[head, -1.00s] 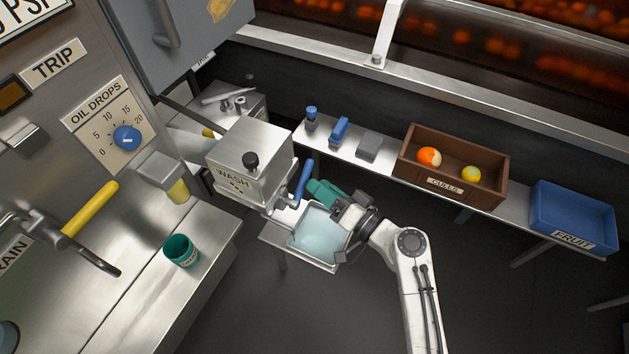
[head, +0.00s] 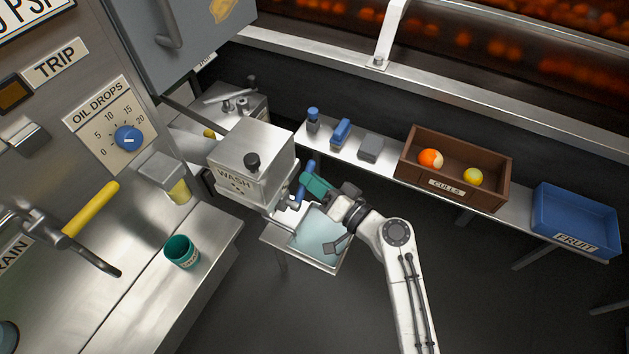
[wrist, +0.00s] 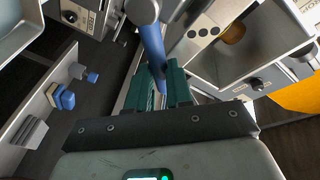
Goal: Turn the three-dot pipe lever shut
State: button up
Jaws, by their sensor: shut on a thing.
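The blue pipe lever (head: 304,180) stands on the pipe at the right side of the steel WASH box (head: 262,152), whose front carries small dots under its label. In the wrist view the lever (wrist: 152,48) runs down between my teal fingers, its lower end partly hidden by them. My gripper (head: 311,184) is shut on this lever, above the basin's back edge; it also shows in the wrist view (wrist: 160,88). The lever is tilted, with its top leaning right in the head view. The dots (wrist: 203,32) show on the box in the wrist view.
A steel basin (head: 337,266) with pale water sits below my gripper. The shelf behind holds a blue-capped bottle (head: 312,120), a blue item (head: 340,133), a grey block (head: 370,148), a CULLS crate (head: 410,169) and a FRUIT bin (head: 545,213). A teal cup (head: 181,252) stands left.

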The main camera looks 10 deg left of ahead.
grip_shut()
jog(key=shift+w+f, duration=0.1)
jog(key=shift+w+d+f+m+g+h+p, duration=0.1)
jog(key=shift+w+f+m+g+h+p, duration=0.2)
jog(key=shift+f+m+p, duration=0.6)
jog(key=shift+w+d+f+m+g+h+p, duration=0.15)
jog(key=shift+f+m+g+p, duration=0.25)
jog(key=shift+m, duration=1.05)
jog(key=shift+w+d+f+m+g+h+p, duration=0.15)
jog(key=shift+w+f+m+g+p, duration=0.35)
jog(key=shift+m, duration=0.65)
jog(key=shift+s+f, duration=0.2)
jog(key=o, duration=0.7)
grip_release()
